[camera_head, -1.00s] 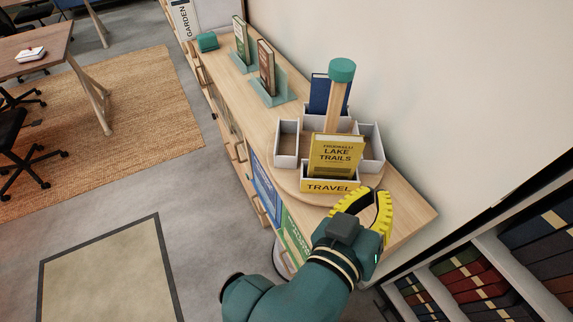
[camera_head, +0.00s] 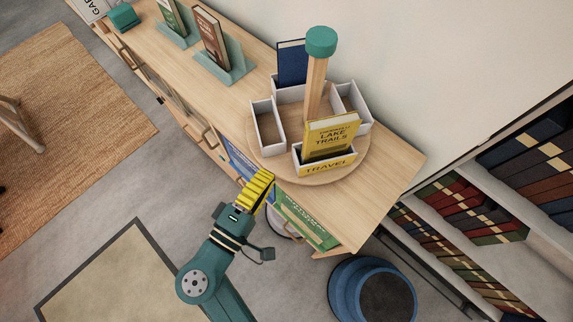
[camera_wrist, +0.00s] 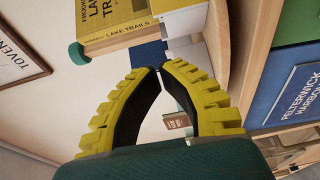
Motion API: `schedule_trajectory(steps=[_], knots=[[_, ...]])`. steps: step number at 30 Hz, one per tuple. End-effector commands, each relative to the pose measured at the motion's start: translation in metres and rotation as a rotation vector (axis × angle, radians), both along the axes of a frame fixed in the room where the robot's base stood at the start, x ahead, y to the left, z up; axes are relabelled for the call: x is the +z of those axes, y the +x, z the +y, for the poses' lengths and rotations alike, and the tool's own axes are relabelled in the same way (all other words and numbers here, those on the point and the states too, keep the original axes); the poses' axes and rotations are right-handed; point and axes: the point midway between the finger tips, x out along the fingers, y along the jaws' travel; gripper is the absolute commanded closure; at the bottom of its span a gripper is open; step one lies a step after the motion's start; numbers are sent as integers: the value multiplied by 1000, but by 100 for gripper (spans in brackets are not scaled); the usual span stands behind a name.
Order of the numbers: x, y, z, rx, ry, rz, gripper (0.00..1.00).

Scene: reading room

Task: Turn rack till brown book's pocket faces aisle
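The round wooden rack (camera_head: 352,172) stands on the cabinet, with a teal-topped post (camera_head: 321,42) in its middle. Its TRAVEL pocket (camera_head: 326,166) holds a yellow book (camera_head: 331,138) and faces the front right. A blue book (camera_head: 292,63) stands at the back; the white left pocket (camera_head: 267,128) and right pocket (camera_head: 353,100) look empty. A brown book (camera_head: 211,38) stands in a teal stand, apart from the rack; I see none in the rack. My gripper (camera_head: 262,184) is beside the cabinet's front edge, apart from the rack. In the wrist view its fingertips (camera_wrist: 158,68) meet, holding nothing.
A green book (camera_head: 169,17) in a stand and a teal box (camera_head: 123,17) are farther along the cabinet top (camera_head: 385,180). Posters hang on its front. A blue tub (camera_head: 372,290) is on the floor at right, near bookshelves (camera_head: 460,210). A wall rises behind.

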Motion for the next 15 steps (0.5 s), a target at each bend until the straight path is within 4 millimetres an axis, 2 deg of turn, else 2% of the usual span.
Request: schedule_trajectory(steps=[2, 6, 10, 15], knots=[[0, 13, -12, -6, 1, -2, 100], [0, 15, -35, -3, 1, -1, 100], [0, 17, -44, 0, 1, -1, 100], [0, 18, -46, 2, 1, -1, 100]])
